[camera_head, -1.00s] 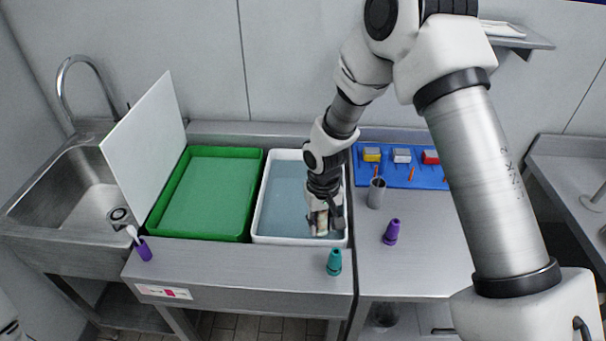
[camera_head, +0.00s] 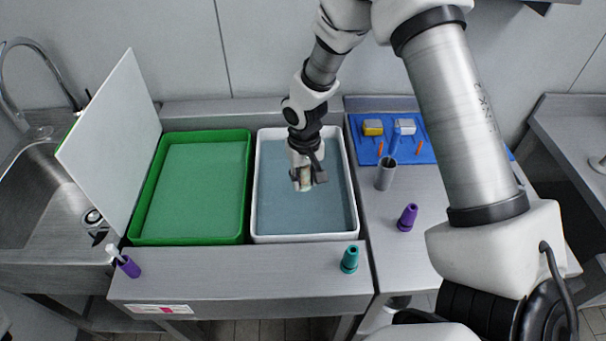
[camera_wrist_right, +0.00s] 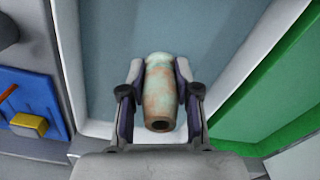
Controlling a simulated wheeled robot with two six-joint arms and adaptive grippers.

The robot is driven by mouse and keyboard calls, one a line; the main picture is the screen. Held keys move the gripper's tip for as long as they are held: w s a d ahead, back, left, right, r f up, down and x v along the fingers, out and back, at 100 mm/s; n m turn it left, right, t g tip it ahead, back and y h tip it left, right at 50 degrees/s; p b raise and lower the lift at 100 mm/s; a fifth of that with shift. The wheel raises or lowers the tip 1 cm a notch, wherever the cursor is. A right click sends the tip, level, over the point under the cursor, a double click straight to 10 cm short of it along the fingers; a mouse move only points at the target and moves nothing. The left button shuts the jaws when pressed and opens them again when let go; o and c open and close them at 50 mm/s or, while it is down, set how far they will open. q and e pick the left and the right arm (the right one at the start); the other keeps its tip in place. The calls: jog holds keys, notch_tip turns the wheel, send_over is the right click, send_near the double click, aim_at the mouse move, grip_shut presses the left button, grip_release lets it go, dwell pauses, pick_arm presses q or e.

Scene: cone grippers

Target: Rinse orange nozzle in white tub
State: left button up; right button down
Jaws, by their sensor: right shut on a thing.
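The white tub (camera_head: 355,215) holds blue-grey water and stands right of the green tub. My right gripper (camera_head: 303,184) is over the middle of the white tub, pointing down. It is shut on the orange nozzle, which shows best in the right wrist view (camera_wrist_right: 160,92). The nozzle is dull orange with pale whitish-green patches and a dark hole in its near end. The gripper's two fingers (camera_wrist_right: 159,100) clasp it from both sides. I cannot tell whether the nozzle's lower end touches the water. My left gripper is not in view.
A green tub (camera_head: 140,222) is on the left, with a white upright panel (camera_head: 112,140) and a sink beyond. A teal nozzle (camera_head: 349,259), purple nozzle (camera_head: 407,217) and metal cup (camera_head: 386,173) stand nearby. A blue mat (camera_head: 365,150) lies at the back right.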

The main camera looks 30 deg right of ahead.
notch_tip(320, 180, down, 11)
jog(key=b, duration=0.8)
jog(key=shift+w+f+b, duration=0.15)
jog(key=shift+f+b, duration=0.05)
jog(key=shift+b, duration=0.2)
dwell(0.6)
notch_tip(320, 180, up, 14)
jog(key=p, duration=1.1)
jog(key=shift+f+p, duration=0.25)
jog(key=shift+p, duration=0.1)
dwell(0.6)
notch_tip(320, 180, up, 4)
jog(key=p, duration=0.3)
dwell(0.6)
